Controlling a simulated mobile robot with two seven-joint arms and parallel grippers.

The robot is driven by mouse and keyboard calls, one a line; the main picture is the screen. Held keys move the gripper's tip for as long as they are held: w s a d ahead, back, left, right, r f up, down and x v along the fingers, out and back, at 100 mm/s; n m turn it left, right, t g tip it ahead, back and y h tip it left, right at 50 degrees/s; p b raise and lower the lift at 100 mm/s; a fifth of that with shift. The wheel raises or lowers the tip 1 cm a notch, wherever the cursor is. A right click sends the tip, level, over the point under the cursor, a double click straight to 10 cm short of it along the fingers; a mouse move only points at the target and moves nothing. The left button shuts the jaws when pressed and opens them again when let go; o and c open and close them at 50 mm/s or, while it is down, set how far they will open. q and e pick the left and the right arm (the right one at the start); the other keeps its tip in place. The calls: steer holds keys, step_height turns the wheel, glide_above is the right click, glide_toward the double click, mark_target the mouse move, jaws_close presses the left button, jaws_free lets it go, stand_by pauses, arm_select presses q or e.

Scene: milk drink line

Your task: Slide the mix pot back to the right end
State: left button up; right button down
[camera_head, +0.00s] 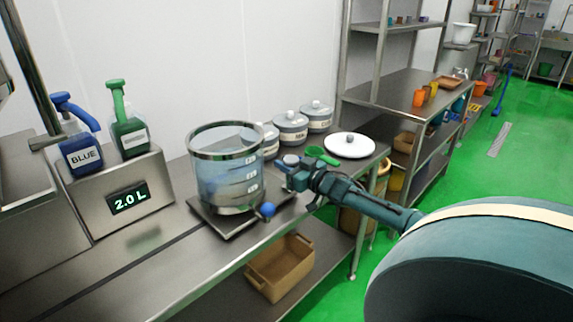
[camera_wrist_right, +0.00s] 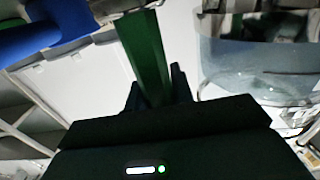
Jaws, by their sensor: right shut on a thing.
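The mix pot (camera_head: 226,178) is a large clear vessel with a metal rim and level marks. It stands upright on a flat metal plate (camera_head: 215,224) on the steel counter. A blue knob (camera_head: 267,210) is at the plate's front right. My right gripper (camera_head: 287,170) is close to the pot's right side. In the right wrist view its fingers (camera_wrist_right: 158,95) are shut on a green bar (camera_wrist_right: 143,48), and the clear pot wall (camera_wrist_right: 255,65) shows to the right. What the green bar joins is hidden. My left gripper is not in view.
Blue (camera_head: 80,150) and green (camera_head: 129,130) pump bottles stand on a box reading 2.0 L (camera_head: 128,200) at left. Lidded canisters (camera_head: 291,130) and a white lid (camera_head: 349,146) are behind and right. A brown crate (camera_head: 281,268) is on the lower shelf.

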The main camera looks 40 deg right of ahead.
steer(key=shift+d+r, duration=0.1)
steer(key=shift+d, duration=0.15)
steer(key=c, duration=1.2)
jaws_free()
steer(key=shift+d, duration=0.1)
steer(key=shift+s+f, duration=0.2)
steer(key=shift+s, duration=0.3)
steer(key=s+p, duration=0.1)
steer(key=s, duration=1.1)
steer(key=shift+d+r, duration=0.1)
